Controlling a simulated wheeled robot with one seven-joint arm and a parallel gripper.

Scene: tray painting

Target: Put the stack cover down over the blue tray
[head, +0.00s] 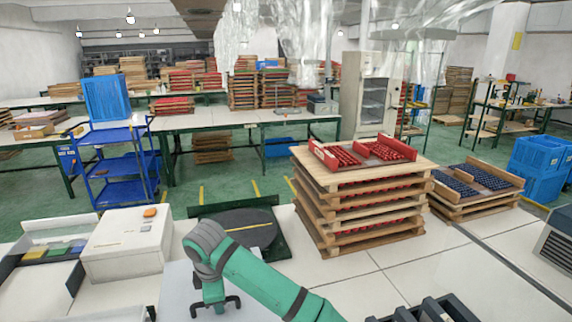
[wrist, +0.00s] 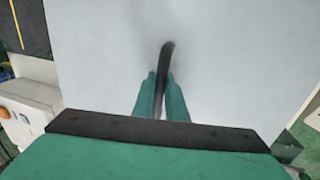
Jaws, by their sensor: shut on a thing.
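The stack cover is a flat pale grey panel (head: 178,285) low in the head view, partly cut off by the bottom edge. It fills most of the wrist view (wrist: 235,70). My gripper (head: 213,298) is shut on its dark handle; in the wrist view the green fingers (wrist: 162,95) close on both sides of it. The blue tray (head: 513,181) is a wooden tray with rows of dark blue pieces, on a low stack at the right. Its top is uncovered. The cover is well to the left of it, nearer to me.
A taller stack of wooden trays with red pieces (head: 330,212) stands between the cover and the blue tray. A dark turntable (head: 235,228) lies behind the cover, and a white box (head: 125,250) at left. A dark divided bin (head: 425,312) is at the front right.

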